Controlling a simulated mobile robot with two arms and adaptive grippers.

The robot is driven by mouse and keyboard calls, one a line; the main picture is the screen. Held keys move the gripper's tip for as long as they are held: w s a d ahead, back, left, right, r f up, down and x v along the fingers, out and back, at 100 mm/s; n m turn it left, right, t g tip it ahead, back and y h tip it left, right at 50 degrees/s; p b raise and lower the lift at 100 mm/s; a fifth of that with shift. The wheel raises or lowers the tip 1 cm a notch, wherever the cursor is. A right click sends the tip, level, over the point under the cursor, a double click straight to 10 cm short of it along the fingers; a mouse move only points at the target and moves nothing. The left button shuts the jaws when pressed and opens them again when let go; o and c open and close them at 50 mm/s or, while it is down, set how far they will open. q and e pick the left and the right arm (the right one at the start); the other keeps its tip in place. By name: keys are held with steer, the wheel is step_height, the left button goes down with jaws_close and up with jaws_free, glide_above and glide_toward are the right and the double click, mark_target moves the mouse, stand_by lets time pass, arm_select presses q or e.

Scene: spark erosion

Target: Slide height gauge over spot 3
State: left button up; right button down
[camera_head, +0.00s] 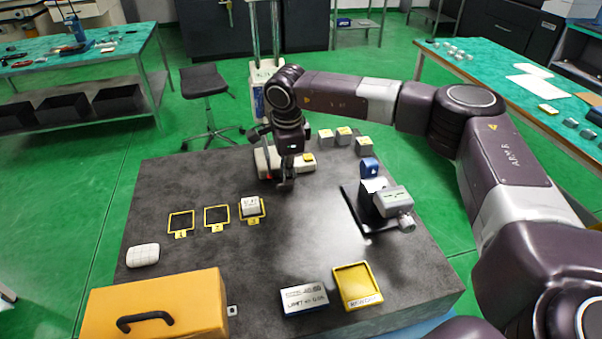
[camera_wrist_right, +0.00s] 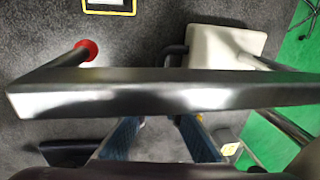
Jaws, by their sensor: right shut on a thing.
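The height gauge (camera_head: 264,160) stands at the back middle of the dark table, partly hidden by my right gripper (camera_head: 286,180). Its cream base (camera_wrist_right: 225,55) and dark metal bar (camera_wrist_right: 160,92) with a red tip (camera_wrist_right: 87,48) show in the right wrist view. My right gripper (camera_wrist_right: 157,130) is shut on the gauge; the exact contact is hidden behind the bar. Spot 3 (camera_head: 262,215) is a yellow frame, left of and nearer than the gauge, with a small white block (camera_head: 250,204) in it. The gauge is apart from spot 3. My left gripper is not in view.
Spots 1 (camera_head: 181,234) and 2 (camera_head: 217,227) are empty frames. Several small blocks (camera_head: 344,135) stand at the back right. A grey device (camera_head: 392,201) stands right. A yellow case (camera_head: 155,303), white box (camera_head: 304,298) and yellow tray (camera_head: 376,303) are at the front. The table's middle is clear.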

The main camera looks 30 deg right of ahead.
mark_target(264, 146)
steer(key=a, duration=0.2)
steer(key=w+a, duration=0.1)
steer(key=a, duration=0.2)
steer(key=shift+w+a+b, duration=0.2)
steer(key=shift+a+b, duration=0.1)
steer(key=shift+a, duration=0.05)
steer(key=shift+d, duration=0.2)
steer(key=c, duration=2)
jaws_free()
steer(key=shift+d, duration=0.15)
steer(key=shift+c, duration=0.2)
steer(key=r, duration=0.4)
steer(key=s+r, duration=0.1)
steer(key=r, duration=0.3)
steer(key=s+r, duration=0.1)
steer(key=r, duration=0.2)
steer(key=shift+a+r, duration=0.25)
steer(key=shift+r, duration=0.15)
steer(key=shift+s+f, duration=0.1)
